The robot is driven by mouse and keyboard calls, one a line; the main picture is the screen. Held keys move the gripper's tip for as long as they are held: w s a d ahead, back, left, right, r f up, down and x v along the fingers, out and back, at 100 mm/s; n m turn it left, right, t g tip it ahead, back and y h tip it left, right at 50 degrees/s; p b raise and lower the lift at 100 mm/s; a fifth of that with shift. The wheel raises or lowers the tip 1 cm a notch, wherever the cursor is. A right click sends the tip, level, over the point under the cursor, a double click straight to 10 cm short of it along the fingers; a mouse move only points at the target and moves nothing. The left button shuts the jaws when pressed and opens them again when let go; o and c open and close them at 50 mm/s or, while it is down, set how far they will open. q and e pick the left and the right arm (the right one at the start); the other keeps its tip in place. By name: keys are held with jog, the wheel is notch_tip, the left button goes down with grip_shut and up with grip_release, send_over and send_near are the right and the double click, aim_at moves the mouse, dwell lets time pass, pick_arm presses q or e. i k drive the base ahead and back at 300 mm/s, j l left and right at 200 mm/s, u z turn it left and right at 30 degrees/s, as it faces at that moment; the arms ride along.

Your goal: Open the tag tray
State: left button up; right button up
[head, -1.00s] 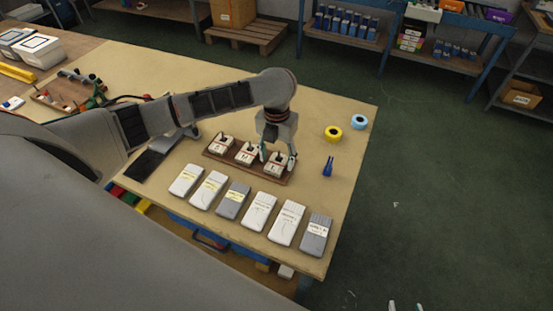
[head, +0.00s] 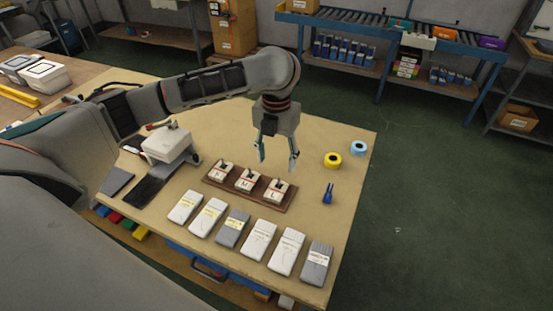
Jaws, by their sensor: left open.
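The tag tray seems to be the brown wooden tray (head: 232,194) in the middle of the table. It holds three small white boxes in a row, each with a dark piece on top: the left box (head: 221,174), the middle box marked M (head: 248,181) and the right box marked L (head: 276,190). I cannot tell whether any of their tops are open. My left gripper (head: 277,157) is open and empty, pointing down above the back of the tray, apart from it. My right gripper is not in view.
Several white and grey packs (head: 260,239) lie along the front edge. A yellow roll (head: 332,161), a blue roll (head: 359,148) and a small blue item (head: 328,194) are at the right. A white device (head: 168,146) stands at the left. The table behind the tray is clear.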

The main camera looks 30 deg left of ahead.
aim_at(162, 171)
jog(key=k, duration=1)
